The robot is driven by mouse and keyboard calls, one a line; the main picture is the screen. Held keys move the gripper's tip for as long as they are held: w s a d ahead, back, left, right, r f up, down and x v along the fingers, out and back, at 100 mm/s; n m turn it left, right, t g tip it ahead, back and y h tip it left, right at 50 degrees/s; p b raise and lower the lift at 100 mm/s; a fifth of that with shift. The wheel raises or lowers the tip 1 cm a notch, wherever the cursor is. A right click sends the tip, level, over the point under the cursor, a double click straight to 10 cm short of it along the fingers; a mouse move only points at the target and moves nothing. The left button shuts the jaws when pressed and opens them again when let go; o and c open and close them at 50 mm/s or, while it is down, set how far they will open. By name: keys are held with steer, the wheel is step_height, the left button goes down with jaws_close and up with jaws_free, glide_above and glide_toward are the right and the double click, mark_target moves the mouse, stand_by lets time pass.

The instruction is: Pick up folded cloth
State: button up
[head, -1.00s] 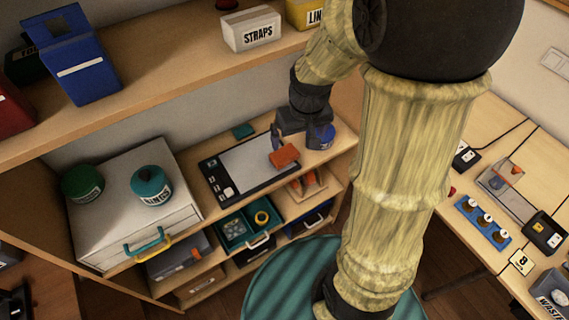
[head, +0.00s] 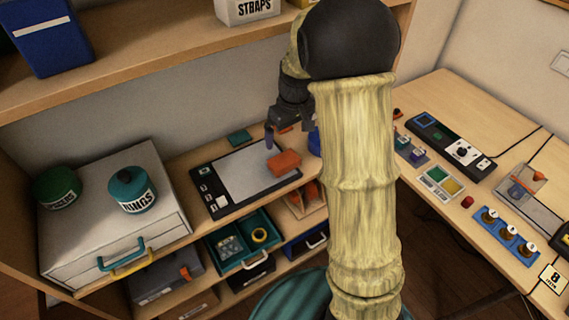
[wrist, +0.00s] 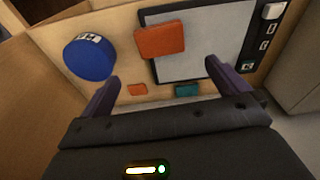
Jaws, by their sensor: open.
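A thick orange pad (head: 284,162) with rounded corners lies on the edge of a black-framed grey panel on the shelf. It also shows in the wrist view (wrist: 160,41). A small flat teal square (head: 239,136) lies behind the panel, also in the wrist view (wrist: 187,90). A small flat orange piece (wrist: 137,89) lies near it. I cannot tell for sure which of these is the folded cloth. My gripper (wrist: 160,92) is open with nothing between its purple fingers. In the head view my gripper (head: 288,131) is over the back of the shelf, apart from the pad.
A blue round tub (wrist: 88,57) stands beside the orange pad. The panel (head: 215,200) lies right of a white drawer cabinet (head: 75,250) carrying two round tubs. An upper shelf (head: 130,85) hangs above. Bins sit below. A desk with devices stands at right.

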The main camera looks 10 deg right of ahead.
glide_above(285, 159)
steer(key=f, duration=0.6)
steer(key=shift+s+f, duration=0.3)
steer(key=shift+s, duration=0.1)
steer(key=f, duration=0.3)
steer(key=f+p, duration=0.1)
steer(key=f, duration=0.1)
steer(key=shift+w+f, duration=0.1)
steer(key=shift+w, duration=0.15)
steer(key=c, duration=0.8)
